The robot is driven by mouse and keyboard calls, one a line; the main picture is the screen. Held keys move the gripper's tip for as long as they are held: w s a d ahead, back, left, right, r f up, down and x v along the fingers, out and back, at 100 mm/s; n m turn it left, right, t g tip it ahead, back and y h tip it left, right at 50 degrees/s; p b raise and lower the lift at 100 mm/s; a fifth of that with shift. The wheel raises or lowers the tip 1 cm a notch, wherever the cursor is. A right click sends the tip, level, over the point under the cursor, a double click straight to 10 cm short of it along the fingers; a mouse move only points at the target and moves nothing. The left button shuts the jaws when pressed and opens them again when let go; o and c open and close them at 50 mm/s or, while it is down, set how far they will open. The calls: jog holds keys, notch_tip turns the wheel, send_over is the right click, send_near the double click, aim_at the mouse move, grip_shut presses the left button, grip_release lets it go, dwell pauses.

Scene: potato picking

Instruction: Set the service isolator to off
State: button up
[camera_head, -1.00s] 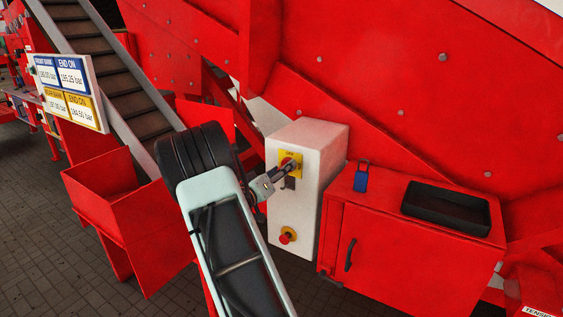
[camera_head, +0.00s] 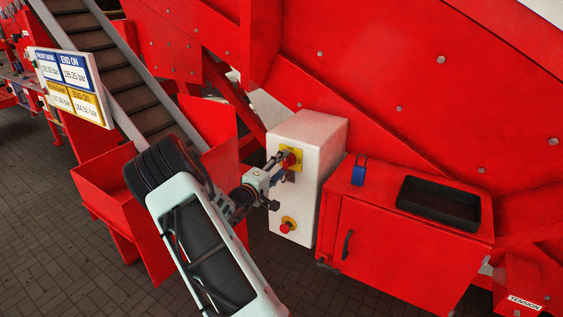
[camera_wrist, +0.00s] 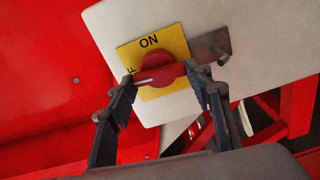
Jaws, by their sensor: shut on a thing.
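The service isolator is a red rotary knob (camera_wrist: 158,72) on a yellow plate (camera_wrist: 177,45) on a white box (camera_head: 309,135). In the wrist view the plate reads ON at its upper edge, and a letter F shows at its left edge, the rest of that word hidden. The white mark on the knob points left, toward the F. My gripper (camera_wrist: 170,78) is shut on the knob, with one finger on each side. In the head view my gripper (camera_head: 281,163) reaches the knob from the left and partly covers the plate.
A grey metal stub (camera_wrist: 210,45) stands out beside the plate. To the right, a red cabinet (camera_head: 385,240) carries a blue padlock (camera_head: 359,172) and a black tray (camera_head: 439,203). A display sign (camera_head: 70,86) stands left.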

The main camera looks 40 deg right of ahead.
jog(key=shift+n, duration=0.6)
jog(key=o, duration=1.1)
